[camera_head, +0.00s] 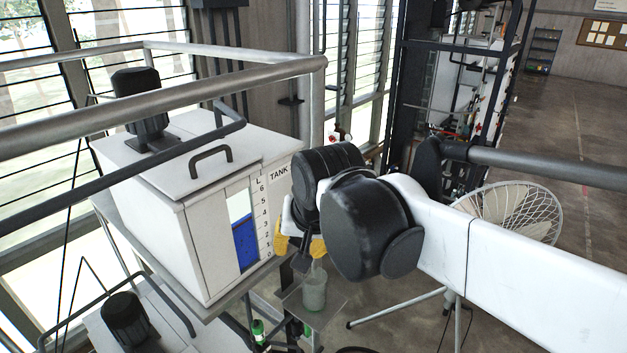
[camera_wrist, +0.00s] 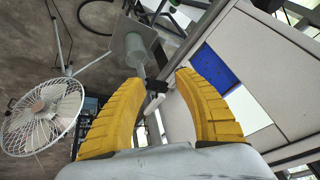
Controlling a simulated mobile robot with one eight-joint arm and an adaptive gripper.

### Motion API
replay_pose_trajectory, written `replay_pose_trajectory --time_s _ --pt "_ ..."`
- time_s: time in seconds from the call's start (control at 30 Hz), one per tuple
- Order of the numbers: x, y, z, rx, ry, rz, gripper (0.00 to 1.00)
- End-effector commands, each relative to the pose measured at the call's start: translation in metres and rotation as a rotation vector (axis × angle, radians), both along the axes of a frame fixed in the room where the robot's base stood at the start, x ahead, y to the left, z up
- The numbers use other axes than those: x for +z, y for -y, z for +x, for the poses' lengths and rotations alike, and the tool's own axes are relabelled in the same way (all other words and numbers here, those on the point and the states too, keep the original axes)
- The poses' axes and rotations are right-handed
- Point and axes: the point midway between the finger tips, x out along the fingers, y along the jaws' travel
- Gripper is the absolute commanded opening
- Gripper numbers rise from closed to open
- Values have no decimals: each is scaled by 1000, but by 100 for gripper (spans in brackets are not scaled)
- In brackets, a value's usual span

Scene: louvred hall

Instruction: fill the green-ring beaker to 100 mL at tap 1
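A beaker (camera_head: 314,292) stands on a small plate (camera_head: 328,306) beside the white tank (camera_head: 200,235). It looks grey-green; I cannot make out a ring or its liquid level. The beaker also shows in the wrist view (camera_wrist: 136,55), beyond the fingertips. My gripper (camera_head: 301,243) is above and slightly left of the beaker in the head view. In the wrist view its yellow fingers (camera_wrist: 158,80) are apart, with a small dark tap part (camera_wrist: 156,87) showing in the gap. I cannot tell whether they touch it. The tap's number is not readable.
The tank's gauge (camera_head: 243,232) shows blue liquid to about half its height. Metal railings (camera_head: 180,95) cross in front of the tank. A white fan (camera_head: 508,213) stands at the right. Open floor (camera_head: 570,130) lies beyond.

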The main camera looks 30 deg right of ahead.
Motion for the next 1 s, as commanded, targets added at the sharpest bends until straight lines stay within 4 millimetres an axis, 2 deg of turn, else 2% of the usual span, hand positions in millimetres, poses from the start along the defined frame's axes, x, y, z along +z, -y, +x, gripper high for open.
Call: replay_pose_trajectory --time_s 0.03,0.07,0.2,0.37,0.67,1.0 --pt "33 17 21 -115 -25 39 38" --pt "37 26 30 -183 -38 63 38" --pt "41 62 65 -455 -90 151 38" --pt "39 88 85 -638 -119 203 38" --pt "28 95 92 -687 -125 216 38" --pt "-11 100 102 -684 -125 216 38"
